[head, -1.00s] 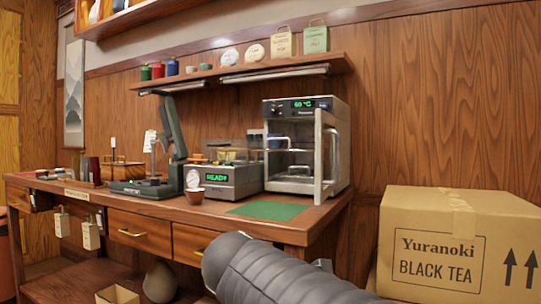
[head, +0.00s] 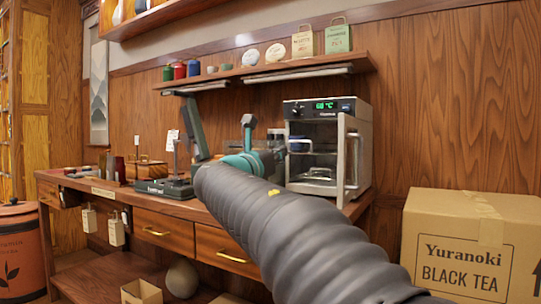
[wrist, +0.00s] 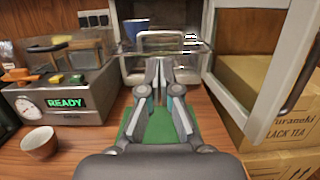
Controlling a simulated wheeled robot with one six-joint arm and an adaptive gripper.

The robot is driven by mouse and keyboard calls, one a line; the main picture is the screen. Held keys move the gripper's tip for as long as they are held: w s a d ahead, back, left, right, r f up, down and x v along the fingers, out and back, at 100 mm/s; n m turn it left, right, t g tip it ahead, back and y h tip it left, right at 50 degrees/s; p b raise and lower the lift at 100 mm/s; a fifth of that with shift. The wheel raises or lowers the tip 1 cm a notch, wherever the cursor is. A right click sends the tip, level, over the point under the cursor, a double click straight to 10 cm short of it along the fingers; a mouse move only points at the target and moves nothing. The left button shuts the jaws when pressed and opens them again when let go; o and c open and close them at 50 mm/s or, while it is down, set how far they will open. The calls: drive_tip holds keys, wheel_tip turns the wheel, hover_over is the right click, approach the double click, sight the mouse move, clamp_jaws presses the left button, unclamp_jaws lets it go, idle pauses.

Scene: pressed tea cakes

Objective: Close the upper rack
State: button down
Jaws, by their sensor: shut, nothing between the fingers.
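The oven-like steamer (head: 328,112) stands on the right of the wooden counter with its door (head: 355,158) swung open. In the wrist view, the upper rack (wrist: 190,48) is a clear shelf with a metal handle (wrist: 158,33) at its front, and it appears to stick out of the chamber. A blue cup (wrist: 136,30) stands on the rack's left part. My gripper (wrist: 162,62) is shut and empty, pointing at the rack's front from just before it. I cannot tell whether the fingertips touch it. In the head view my arm hides part of the steamer's left side.
The open door (wrist: 262,60) bounds the space on the right. On the left are a machine reading READY (wrist: 66,103) and a small brown cup (wrist: 40,142). A green mat (wrist: 160,125) lies below my gripper. A Black Tea carton (head: 470,245) stands at the right.

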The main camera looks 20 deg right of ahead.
sight(300, 142)
drive_tip(key=x, duration=0.9)
drive_tip(key=shift+d+p, duration=0.1)
drive_tip(key=shift+p, duration=0.3)
drive_tip(key=shift+w, duration=0.1)
